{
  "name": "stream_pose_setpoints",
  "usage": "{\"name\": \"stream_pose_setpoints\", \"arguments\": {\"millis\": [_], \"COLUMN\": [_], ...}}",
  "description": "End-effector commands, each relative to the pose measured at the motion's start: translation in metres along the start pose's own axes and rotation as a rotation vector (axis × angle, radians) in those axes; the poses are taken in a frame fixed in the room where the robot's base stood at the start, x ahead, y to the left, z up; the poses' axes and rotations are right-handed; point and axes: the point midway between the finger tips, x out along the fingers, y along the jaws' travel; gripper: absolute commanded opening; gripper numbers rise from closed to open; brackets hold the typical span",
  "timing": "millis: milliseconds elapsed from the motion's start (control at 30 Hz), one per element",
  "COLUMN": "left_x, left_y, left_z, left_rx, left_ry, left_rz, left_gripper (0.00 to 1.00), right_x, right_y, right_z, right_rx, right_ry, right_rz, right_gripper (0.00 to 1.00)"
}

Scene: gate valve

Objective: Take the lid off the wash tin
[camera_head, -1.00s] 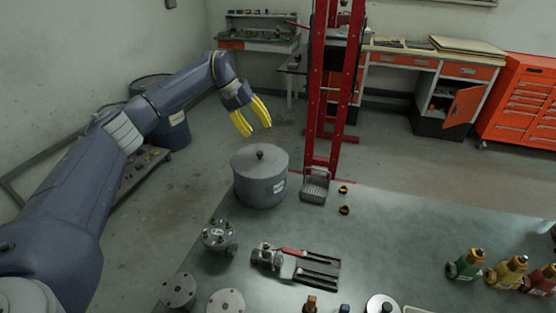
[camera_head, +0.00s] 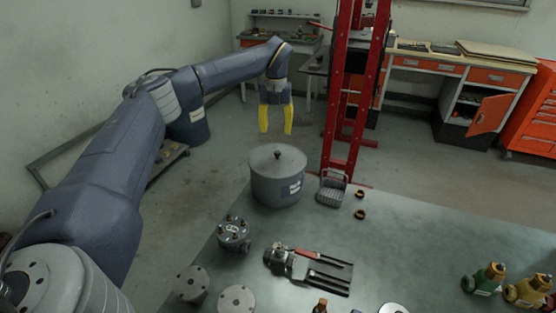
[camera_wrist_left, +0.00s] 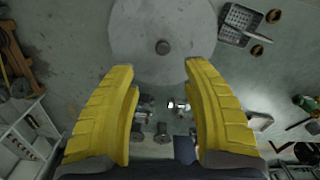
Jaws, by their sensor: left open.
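The wash tin (camera_head: 277,188) is a grey round pot with a label on its side, at the back left of the table. Its flat grey lid (camera_head: 265,160) is on, with a small dark knob (camera_head: 277,154) in the middle. My left gripper (camera_head: 275,132) is open and empty, pointing down above the tin. In the left wrist view the yellow fingers (camera_wrist_left: 160,75) are spread wide, and the lid (camera_wrist_left: 130,35) with its knob (camera_wrist_left: 163,47) lies beyond the fingertips, apart from them. My right gripper is not in view.
A wire basket (camera_head: 332,188) stands close to the tin's right, with two small brass rings (camera_head: 360,203) beside it. A flanged valve body (camera_head: 233,233) and a vise-like fixture (camera_head: 310,268) are in front. A red frame (camera_head: 352,100) rises behind. The table's right middle is clear.

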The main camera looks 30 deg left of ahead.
Motion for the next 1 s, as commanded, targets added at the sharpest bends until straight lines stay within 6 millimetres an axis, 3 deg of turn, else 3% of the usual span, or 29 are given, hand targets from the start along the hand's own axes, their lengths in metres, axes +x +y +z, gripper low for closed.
{"name": "stream_pose_setpoints", "arguments": {"millis": [100, 300, 633, 1000], "left_x": [0.023, 0.048, 0.065, 0.105], "left_y": [0.000, -0.001, -0.001, -0.005], "left_z": [-0.001, -0.001, 0.000, -0.001], "left_rx": [0.000, 0.001, 0.000, 0.000], "left_ry": [0.003, 0.002, 0.001, 0.001], "left_rz": [0.000, -0.001, -0.001, -0.001], "left_gripper": [0.48, 0.48, 0.48, 0.48], "right_x": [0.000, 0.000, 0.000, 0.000], "right_y": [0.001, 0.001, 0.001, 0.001], "right_z": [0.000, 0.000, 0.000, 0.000], "right_rx": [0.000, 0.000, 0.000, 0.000], "right_ry": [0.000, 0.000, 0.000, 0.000], "right_rz": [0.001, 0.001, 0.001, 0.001], "right_gripper": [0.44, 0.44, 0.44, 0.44]}}
